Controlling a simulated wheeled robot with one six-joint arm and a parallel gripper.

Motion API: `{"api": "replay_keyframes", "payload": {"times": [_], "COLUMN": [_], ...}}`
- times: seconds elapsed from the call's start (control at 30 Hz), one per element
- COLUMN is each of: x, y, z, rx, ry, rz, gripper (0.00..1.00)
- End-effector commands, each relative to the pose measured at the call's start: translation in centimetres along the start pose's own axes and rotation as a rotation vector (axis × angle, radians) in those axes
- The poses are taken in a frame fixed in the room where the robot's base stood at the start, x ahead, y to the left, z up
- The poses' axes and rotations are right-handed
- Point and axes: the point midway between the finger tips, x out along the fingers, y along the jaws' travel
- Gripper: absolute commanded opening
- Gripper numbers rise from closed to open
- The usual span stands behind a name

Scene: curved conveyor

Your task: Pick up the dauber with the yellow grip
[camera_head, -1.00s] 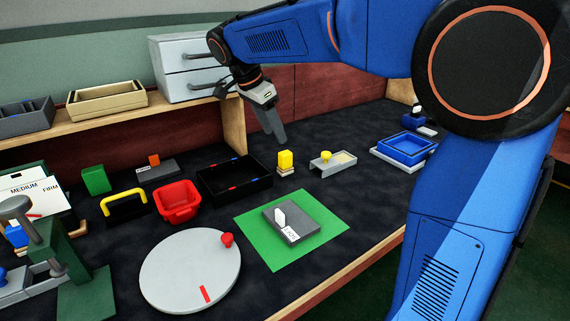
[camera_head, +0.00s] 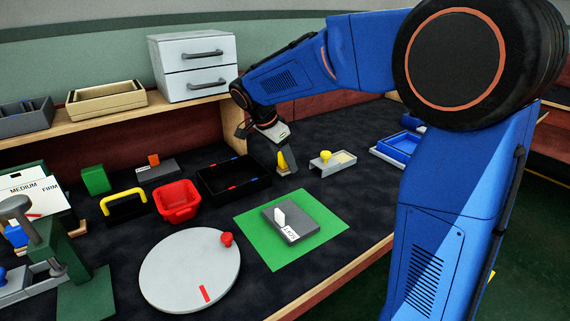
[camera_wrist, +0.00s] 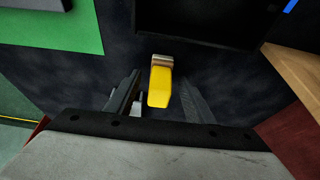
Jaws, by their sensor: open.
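The dauber with the yellow grip (camera_head: 282,164) stands on the dark bench, just right of the black tray, partly hidden by my gripper (camera_head: 287,160). In the wrist view the dauber (camera_wrist: 160,85) shows its yellow block grip and a light wooden end. My gripper (camera_wrist: 160,92) is open, with one finger on each side of the dauber.
A grey holder with a round yellow knob (camera_head: 325,155) stands close on the right. The black tray (camera_head: 232,190) is close on the left. A green sheet (camera_head: 250,232) bearing a grey block (camera_head: 305,218) lies in front. A white drawer unit (camera_head: 195,85) stands on the shelf behind.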

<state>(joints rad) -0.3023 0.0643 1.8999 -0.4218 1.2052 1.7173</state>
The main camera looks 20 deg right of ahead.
Motion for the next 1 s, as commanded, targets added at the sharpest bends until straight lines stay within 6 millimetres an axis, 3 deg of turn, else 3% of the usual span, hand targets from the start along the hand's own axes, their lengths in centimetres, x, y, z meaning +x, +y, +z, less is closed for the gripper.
{"api": "replay_keyframes", "payload": {"times": [0.3, 0.5, 0.83, 1.0], "x": [0.6, 0.6, 0.3, -1.6], "y": [0.0, 0.0, 0.0, -0.1], "z": [0.0, 0.0, -0.1, -0.9], "rx": [0.0, 0.0, 0.001, 0.002], "ry": [0.0, 0.0, 0.0, 0.001], "rz": [-0.001, -0.001, -0.002, -0.004], "gripper": [0.48, 0.04, 0.04, 0.04]}}
